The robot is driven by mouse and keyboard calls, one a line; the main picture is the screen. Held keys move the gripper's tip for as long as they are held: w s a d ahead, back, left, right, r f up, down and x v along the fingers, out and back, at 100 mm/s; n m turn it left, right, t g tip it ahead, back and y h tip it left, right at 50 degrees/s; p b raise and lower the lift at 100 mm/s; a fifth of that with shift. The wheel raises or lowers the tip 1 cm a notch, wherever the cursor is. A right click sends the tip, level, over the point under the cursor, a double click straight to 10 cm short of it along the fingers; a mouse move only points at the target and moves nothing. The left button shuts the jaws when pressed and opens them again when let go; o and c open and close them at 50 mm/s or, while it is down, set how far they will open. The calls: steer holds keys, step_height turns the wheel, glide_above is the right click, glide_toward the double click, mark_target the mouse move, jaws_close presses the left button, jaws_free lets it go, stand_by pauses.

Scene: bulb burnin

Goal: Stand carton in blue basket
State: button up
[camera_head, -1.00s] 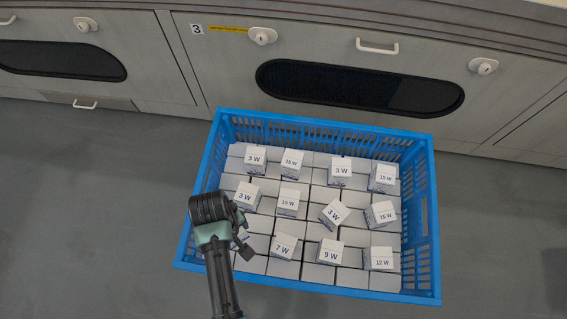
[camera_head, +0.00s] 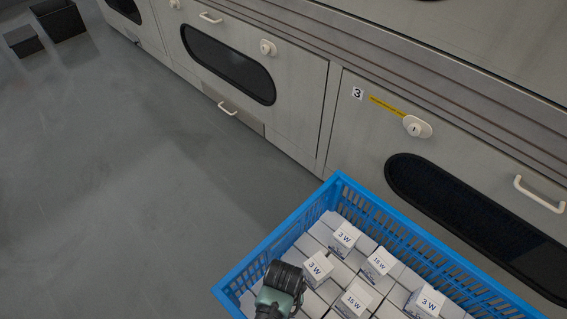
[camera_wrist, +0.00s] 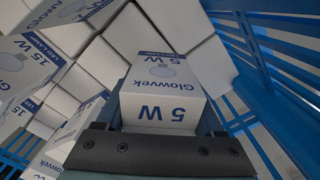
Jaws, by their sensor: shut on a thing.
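The blue basket (camera_head: 282,232) stands in the lower right of the head view, partly cut off; its slatted wall (camera_wrist: 275,70) also shows in the wrist view. My gripper (camera_head: 284,297) is over the basket's left part, inside the rim. In the wrist view it is shut on a white carton (camera_wrist: 160,88) marked "5 W" and "Glowvek", with a bulb drawing. The carton is between the fingers, close to other white cartons. Its underside is hidden, so I cannot tell whether it touches what is below. In the head view my gripper hides this carton.
White cartons fill much of the basket, with several marked ones standing higher, such as a 3 W carton (camera_head: 317,267) and a 15 W carton (camera_wrist: 28,68). Grey cabinets with oval windows (camera_head: 228,65) stand behind. Two dark boxes (camera_head: 58,18) are far left. Grey floor (camera_head: 130,190) is clear.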

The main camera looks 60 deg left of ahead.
steer(key=shift+f, duration=0.35)
steer(key=shift+f, duration=0.1)
steer(key=o, duration=1.4)
step_height(320, 180, up, 12)
steer(key=p, duration=0.7)
steer(key=shift+r, duration=0.2)
